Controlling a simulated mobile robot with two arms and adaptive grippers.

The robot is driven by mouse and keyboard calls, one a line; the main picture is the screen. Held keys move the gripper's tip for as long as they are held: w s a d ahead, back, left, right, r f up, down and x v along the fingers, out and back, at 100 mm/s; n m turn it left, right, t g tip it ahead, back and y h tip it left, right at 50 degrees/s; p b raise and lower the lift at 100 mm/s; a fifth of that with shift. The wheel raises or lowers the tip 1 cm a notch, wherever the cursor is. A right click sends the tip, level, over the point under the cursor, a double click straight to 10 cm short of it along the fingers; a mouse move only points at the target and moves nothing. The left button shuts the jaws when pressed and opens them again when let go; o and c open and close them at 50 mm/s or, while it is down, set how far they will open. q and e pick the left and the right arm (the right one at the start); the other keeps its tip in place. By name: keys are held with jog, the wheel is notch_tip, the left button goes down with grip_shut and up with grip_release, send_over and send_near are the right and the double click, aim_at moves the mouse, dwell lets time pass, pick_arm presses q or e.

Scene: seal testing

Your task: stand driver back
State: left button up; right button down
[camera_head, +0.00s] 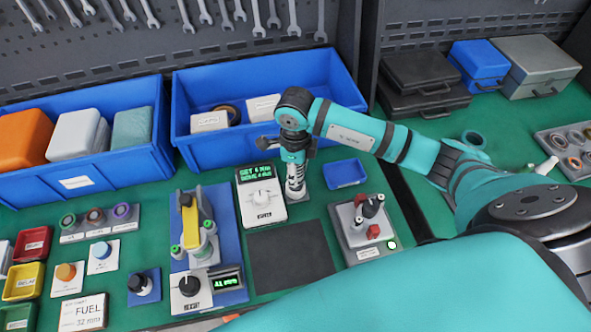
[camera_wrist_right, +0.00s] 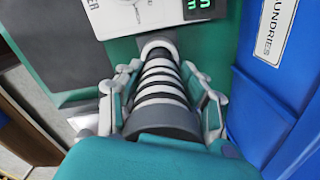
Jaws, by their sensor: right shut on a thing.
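The driver (camera_head: 295,181) is a light cylinder with dark bands, upright or nearly so, just right of the white device with a green display. My right gripper (camera_head: 294,160) is shut around its upper part, from above. In the right wrist view the banded driver (camera_wrist_right: 160,85) lies between the two fingers (camera_wrist_right: 160,105), with its far end by a grey round piece near the green surface. I cannot tell whether its lower end rests in a holder or just above it. My left gripper is not in view.
The white display device (camera_head: 262,205) stands close on the left, and a small blue tray (camera_head: 345,173) on the right. Blue bins (camera_head: 270,80) stand behind. A dark mat (camera_head: 290,257) lies empty in front. A grey joystick box (camera_head: 362,228) is at right.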

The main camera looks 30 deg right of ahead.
jog(key=shift+f, duration=0.1)
dwell(0.7)
jog(key=c, duration=0.7)
grip_release()
notch_tip(320, 180, up, 9)
jog(key=p, duration=0.5)
jog(key=shift+s+f, duration=0.1)
